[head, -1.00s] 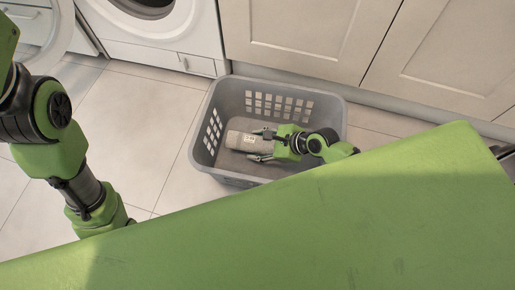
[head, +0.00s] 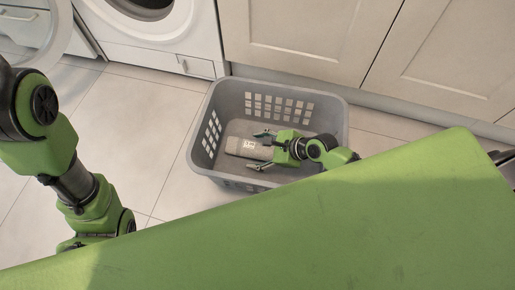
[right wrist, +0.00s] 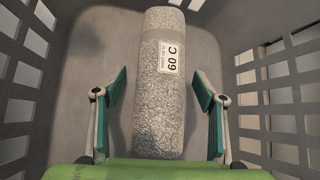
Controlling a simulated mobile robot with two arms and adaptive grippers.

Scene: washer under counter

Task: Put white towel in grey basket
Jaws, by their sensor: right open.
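A rolled towel, greyish white with a label, lies on the floor of the grey basket (head: 207,113); the towel (head: 243,147) shows in the head view. In the right wrist view the rolled towel (right wrist: 160,100) runs lengthwise between the fingers, its label reading 60 C. My right gripper (head: 260,149) is inside the basket, fingers spread on both sides of the towel with a gap on each side. It also shows in the right wrist view (right wrist: 160,95), open and empty. My left arm enters at the left of the head view; its gripper is not visible.
A white washer (head: 155,35) with a round door stands behind the basket on the left. Cream cabinet doors (head: 320,35) stand behind it on the right. The tiled floor (head: 130,125) left of the basket is clear.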

